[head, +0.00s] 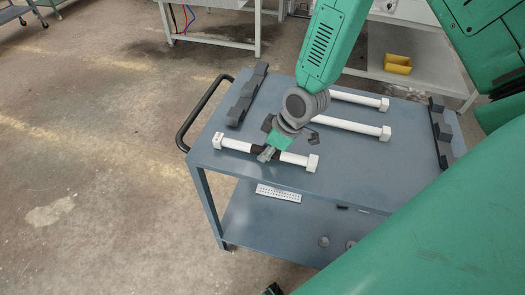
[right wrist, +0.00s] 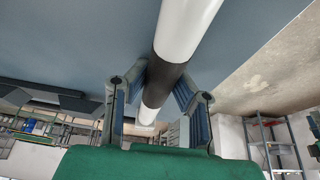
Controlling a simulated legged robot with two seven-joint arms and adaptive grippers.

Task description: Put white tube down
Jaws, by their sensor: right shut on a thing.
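A white tube (head: 236,145) with square white end caps and a dark middle band is at the front of the blue-grey cart (head: 225,180). My right gripper (head: 268,153) is shut on its dark band. In the right wrist view, the tube (right wrist: 184,28) runs between the two fingers of the gripper (right wrist: 160,82), with the band at the fingertips. The tube looks roughly level, close to the cart top; I cannot tell whether it touches. Two more white tubes, a middle one (head: 350,126) and a far one (head: 355,99), lie across the cart behind my right arm. My left gripper does not show.
A dark notched rack (head: 247,95) stands at the cart's left side and another (head: 440,135) at its right. A black handle (head: 203,110) sticks out left. A white perforated strip (head: 278,193) is on the lower shelf. A yellow bin (head: 397,64) stands behind.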

